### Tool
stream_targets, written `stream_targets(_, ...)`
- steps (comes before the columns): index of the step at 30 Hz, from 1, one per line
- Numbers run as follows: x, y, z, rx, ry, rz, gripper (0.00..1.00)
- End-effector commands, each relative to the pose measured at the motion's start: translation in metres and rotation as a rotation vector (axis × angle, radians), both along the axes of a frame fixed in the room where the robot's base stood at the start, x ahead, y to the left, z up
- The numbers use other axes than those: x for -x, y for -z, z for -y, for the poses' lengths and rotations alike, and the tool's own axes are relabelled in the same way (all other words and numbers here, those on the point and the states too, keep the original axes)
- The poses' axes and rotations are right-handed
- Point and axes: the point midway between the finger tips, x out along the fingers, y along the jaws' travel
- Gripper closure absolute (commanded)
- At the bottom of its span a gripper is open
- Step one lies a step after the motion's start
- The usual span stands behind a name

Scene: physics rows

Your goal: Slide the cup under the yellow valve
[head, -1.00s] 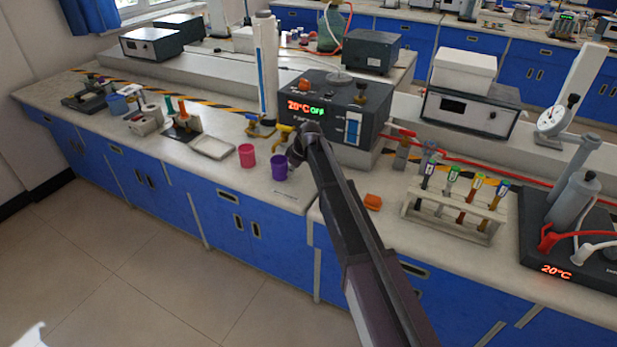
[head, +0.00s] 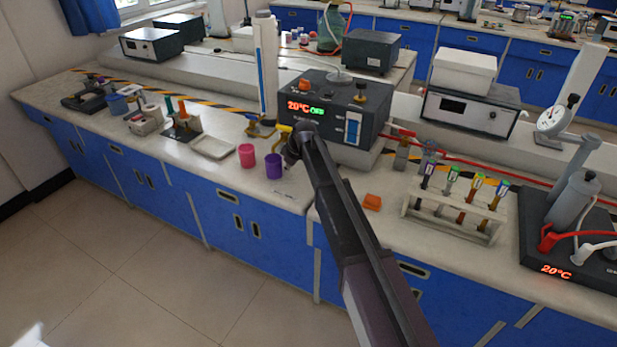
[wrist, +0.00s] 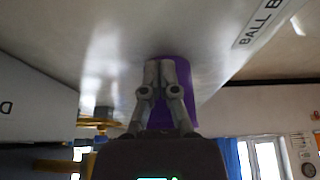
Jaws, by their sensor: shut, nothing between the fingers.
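The purple cup (head: 273,167) stands upright on the bench near its front edge. The yellow valve (head: 281,134) is a tap on the bench, behind and slightly right of the cup and partly hidden by my arm. My gripper (head: 291,160) is shut and empty at the cup's right side. In the wrist view the closed fingers (wrist: 163,68) overlap the purple cup (wrist: 184,78), close against it or touching; I cannot tell which. A yellow part of a tap (wrist: 52,165) shows at the lower left there.
A pink cup (head: 246,155) stands close to the left of the purple cup. A blue-handled tap (head: 260,128) is behind them. A dark heater box (head: 335,110) stands behind my gripper. A white tray (head: 212,146) lies further left.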

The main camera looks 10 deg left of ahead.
Motion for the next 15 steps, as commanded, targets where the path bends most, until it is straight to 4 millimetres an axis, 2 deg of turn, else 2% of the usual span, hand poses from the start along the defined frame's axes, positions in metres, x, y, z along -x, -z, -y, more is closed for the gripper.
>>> stream_targets(15, 0.007, 0.0, 0.018, 0.0, 0.001, 0.0, 1.0)
